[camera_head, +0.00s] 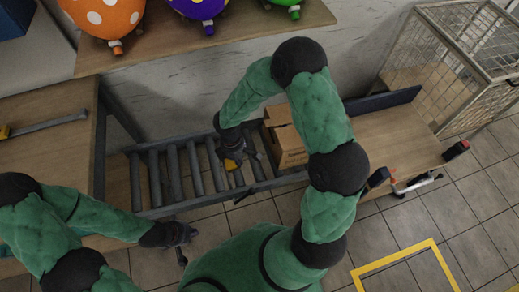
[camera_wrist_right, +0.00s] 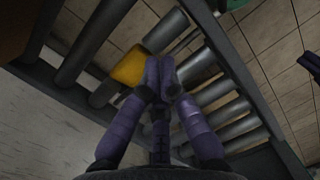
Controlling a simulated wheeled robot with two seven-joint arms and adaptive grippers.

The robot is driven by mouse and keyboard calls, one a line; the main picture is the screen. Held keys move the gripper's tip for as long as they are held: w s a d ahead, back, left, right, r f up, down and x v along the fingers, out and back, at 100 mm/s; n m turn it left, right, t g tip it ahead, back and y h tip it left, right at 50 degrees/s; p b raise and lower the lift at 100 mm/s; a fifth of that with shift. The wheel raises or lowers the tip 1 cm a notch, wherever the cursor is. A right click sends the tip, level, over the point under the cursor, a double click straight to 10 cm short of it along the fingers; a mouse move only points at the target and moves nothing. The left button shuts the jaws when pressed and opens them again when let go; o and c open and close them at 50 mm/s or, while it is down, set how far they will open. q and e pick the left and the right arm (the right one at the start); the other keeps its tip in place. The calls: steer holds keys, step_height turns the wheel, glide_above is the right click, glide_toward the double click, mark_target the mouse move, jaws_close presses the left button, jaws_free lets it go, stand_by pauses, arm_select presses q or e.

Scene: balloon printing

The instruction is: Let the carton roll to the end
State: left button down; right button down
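The brown carton (camera_head: 285,140) sits at the right end of the roller conveyor (camera_head: 178,175) in the head view, beside the wooden platform; my right arm hides part of it. My right gripper (camera_head: 243,156) is low over the rollers, just left of the carton, with a gap that is hard to judge. In the right wrist view its fingers (camera_wrist_right: 162,72) are together with nothing seen between them. A yellow piece (camera_wrist_right: 130,66) lies by the fingertips at the rollers. My left gripper (camera_head: 184,236) is below the conveyor's near rail, over the floor; its fingers are too small to read.
A wooden platform (camera_head: 395,143) with a dark back edge adjoins the conveyor's right end. A wire cage (camera_head: 455,65) stands behind it. Balloons (camera_head: 105,15) sit on a shelf (camera_head: 150,48) at the top. A wooden table (camera_head: 45,150) is at left. Yellow tape (camera_head: 395,262) marks the floor.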

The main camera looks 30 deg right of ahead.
steer(key=w+d+r+n+h, duration=0.3)
steer(key=w+d+r, duration=0.1)
steer(key=d, duration=0.1)
steer(key=shift+t, duration=0.4)
steer(key=b+x, duration=0.3)
steer(key=x, duration=0.6)
steer(key=shift+w+b, duration=0.1)
steer(key=shift+b, duration=0.3)
steer(key=d, duration=0.2)
steer(key=s+d+b, duration=0.1)
steer(key=d, duration=0.1)
steer(key=shift+f, duration=0.15)
steer(key=shift+d, duration=0.15)
steer(key=shift+s+d, duration=0.2)
steer(key=shift+d, duration=0.9)
